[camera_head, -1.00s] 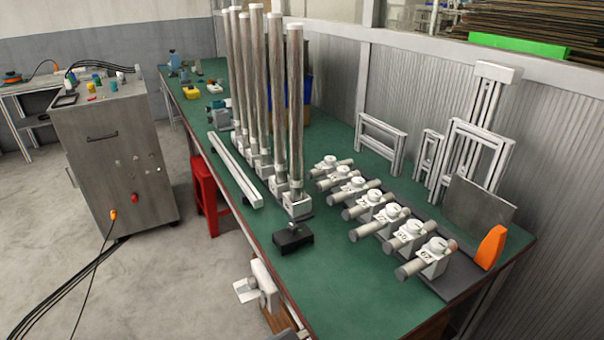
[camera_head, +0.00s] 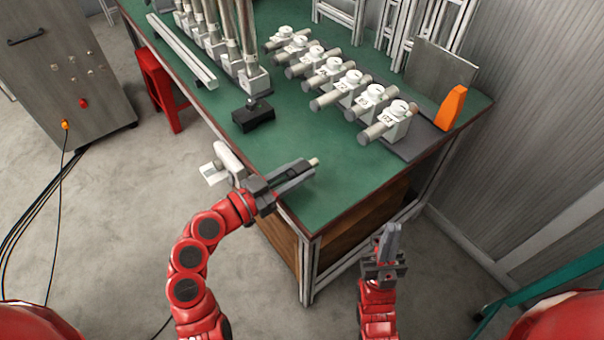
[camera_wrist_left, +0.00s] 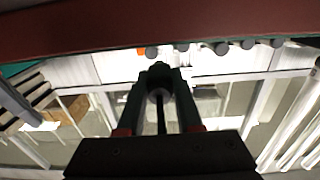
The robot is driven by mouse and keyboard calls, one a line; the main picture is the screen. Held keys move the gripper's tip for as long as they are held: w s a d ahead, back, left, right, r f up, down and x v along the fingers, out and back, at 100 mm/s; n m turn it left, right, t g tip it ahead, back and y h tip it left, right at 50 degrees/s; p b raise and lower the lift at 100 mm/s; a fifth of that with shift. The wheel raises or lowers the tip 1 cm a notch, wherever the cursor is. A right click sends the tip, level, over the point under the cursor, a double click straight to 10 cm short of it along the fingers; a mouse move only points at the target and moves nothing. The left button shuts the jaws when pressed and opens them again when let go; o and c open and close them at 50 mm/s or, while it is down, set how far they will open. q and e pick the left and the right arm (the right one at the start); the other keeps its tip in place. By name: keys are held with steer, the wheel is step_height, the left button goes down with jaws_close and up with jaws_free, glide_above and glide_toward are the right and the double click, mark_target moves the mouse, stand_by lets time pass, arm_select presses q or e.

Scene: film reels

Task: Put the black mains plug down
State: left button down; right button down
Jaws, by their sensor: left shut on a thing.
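My left gripper (camera_head: 306,168) reaches over the near corner of the green table (camera_head: 315,200). It is shut on a small dark thing, which looks like the black mains plug (camera_wrist_left: 160,88); in the left wrist view it is a dark rounded shape between the fingers, with a dark strip running back from it. In the head view the fingers mostly hide it, and only a small pale tip shows at their end. Whether it touches the tabletop I cannot tell. My right gripper (camera_head: 392,236) is empty, its fingers together, in front of the table's near edge.
A black block (camera_head: 253,118) with a knob stands near the table's left edge. Several white clamps with grey cylinders (camera_head: 376,103) line a dark strip on the right, with an orange wedge (camera_head: 452,107) beside it. The green top between block and clamps is clear.

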arm_select(q)
steer(key=shift+w+d, duration=0.45)
steer(key=shift+w, duration=0.25)
steer(key=shift+w+f, duration=0.2)
steer(key=shift+f, duration=1.65)
steer(key=shift+f, duration=0.1)
steer(key=shift+f+b, duration=0.1)
steer(key=shift+b, duration=0.3)
steer(key=c, duration=0.6)
jaws_free()
